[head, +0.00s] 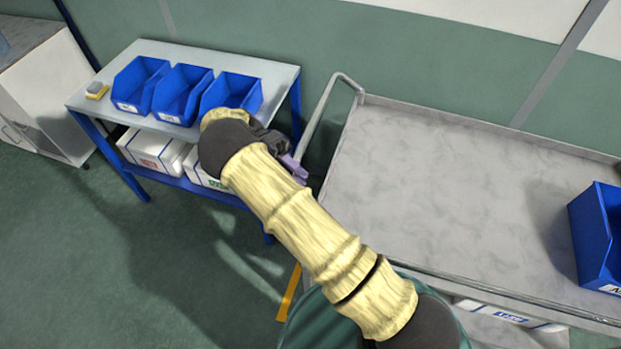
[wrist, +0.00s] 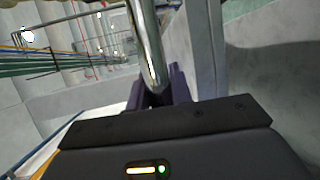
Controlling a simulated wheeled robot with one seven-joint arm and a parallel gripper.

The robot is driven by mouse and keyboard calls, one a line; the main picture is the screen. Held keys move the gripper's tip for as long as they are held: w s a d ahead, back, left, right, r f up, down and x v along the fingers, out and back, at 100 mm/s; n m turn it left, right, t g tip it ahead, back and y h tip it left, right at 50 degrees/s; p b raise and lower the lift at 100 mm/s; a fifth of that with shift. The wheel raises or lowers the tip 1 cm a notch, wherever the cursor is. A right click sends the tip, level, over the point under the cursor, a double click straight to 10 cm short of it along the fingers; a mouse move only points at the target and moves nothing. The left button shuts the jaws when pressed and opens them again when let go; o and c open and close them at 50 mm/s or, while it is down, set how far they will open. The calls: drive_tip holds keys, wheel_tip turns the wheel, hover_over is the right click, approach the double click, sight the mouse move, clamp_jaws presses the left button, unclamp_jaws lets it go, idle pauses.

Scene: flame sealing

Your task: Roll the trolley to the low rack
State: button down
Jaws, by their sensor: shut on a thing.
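The trolley (head: 450,190) stands at the right in the head view, with a grey top tray and a bent metal push handle (head: 325,108) at its left end. My gripper (head: 293,166) is at the lower part of this handle, and its purple fingers are partly hidden by my arm. In the wrist view the shiny handle bar (wrist: 147,45) runs down between the fingers (wrist: 158,90), which are shut on it. The low rack (head: 262,71) stands left of the trolley, with a grey top, blue legs and a lower shelf. A gap separates them.
Several blue bins (head: 182,92) and a small yellow-topped block (head: 97,90) are on the rack. White boxes (head: 150,150) fill its lower shelf. Another blue bin (head: 598,238) is on the trolley. A yellow floor strip (head: 289,292) lies nearby. Green floor (head: 90,260) at front left is clear.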

drive_tip(key=shift+a+r+t, duration=0.15)
drive_tip(key=shift+a+t, duration=0.05)
drive_tip(key=shift+t, duration=0.1)
drive_tip(key=c, duration=1.3)
unclamp_jaws()
drive_tip(key=shift+o, duration=0.2)
drive_tip(key=shift+w, duration=0.1)
drive_tip(key=shift+r, duration=0.1)
